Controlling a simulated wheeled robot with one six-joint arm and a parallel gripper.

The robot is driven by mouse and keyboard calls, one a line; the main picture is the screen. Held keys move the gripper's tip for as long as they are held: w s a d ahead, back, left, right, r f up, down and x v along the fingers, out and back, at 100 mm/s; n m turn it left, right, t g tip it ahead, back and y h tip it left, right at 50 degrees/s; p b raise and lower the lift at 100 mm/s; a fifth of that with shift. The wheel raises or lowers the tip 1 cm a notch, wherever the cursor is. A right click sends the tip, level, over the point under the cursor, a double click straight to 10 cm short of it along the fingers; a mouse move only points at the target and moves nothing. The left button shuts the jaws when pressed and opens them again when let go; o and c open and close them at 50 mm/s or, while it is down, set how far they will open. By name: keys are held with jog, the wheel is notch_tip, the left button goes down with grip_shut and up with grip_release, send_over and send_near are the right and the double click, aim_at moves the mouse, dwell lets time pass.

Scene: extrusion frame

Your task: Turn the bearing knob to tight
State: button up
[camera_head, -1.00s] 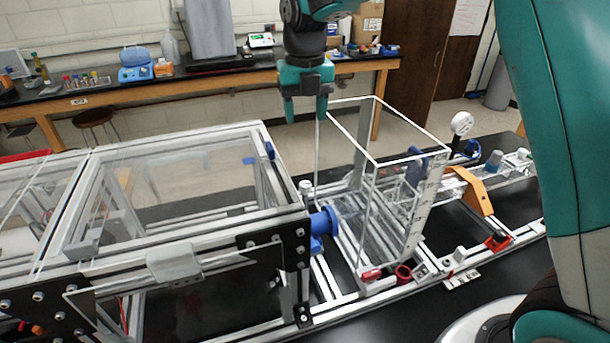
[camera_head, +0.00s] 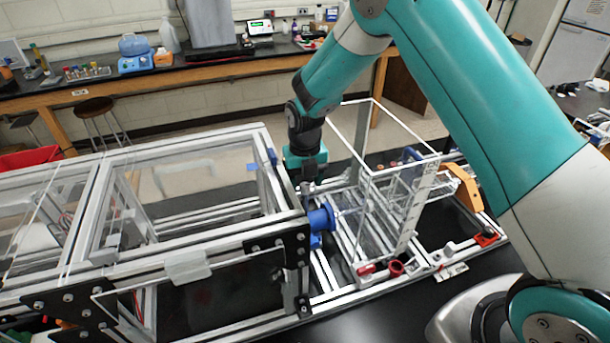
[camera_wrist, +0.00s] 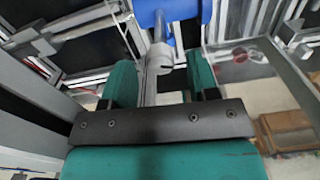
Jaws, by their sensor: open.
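A small light-grey knob (camera_wrist: 164,58), which looks like the bearing knob, sits on an upright grey post close to the blue flanged part (camera_wrist: 172,18). In the head view the knob (camera_head: 307,188) is beside the blue flanged part (camera_head: 322,220), at the right end of the long frame. My gripper (camera_head: 306,176) points down just above it. In the wrist view my gripper (camera_wrist: 162,76) is open, with one teal finger on each side of the knob's line and gaps showing. I cannot tell the knob's setting or whether the fingertips reach its height.
The long aluminium frame (camera_head: 190,150) with clear panels stands left of my gripper. A clear open-topped box (camera_head: 378,160) with white edges stands close on the right. An orange bracket (camera_head: 464,188) and a red ring (camera_head: 397,268) are farther right.

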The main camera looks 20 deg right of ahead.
aim_at(305, 185)
jog(key=shift+f, duration=0.55)
jog(key=c, duration=0.9)
jog(key=shift+f+m+b, duration=0.15)
jog(key=shift+m+b, duration=0.45)
jog(key=shift+b, duration=0.1)
jog(key=shift+r, duration=0.2)
jog(key=o, duration=0.9)
jog(key=shift+r, duration=0.1)
notch_tip(305, 185, up, 17)
jog(key=b, duration=0.6)
jog(key=shift+r, duration=0.1)
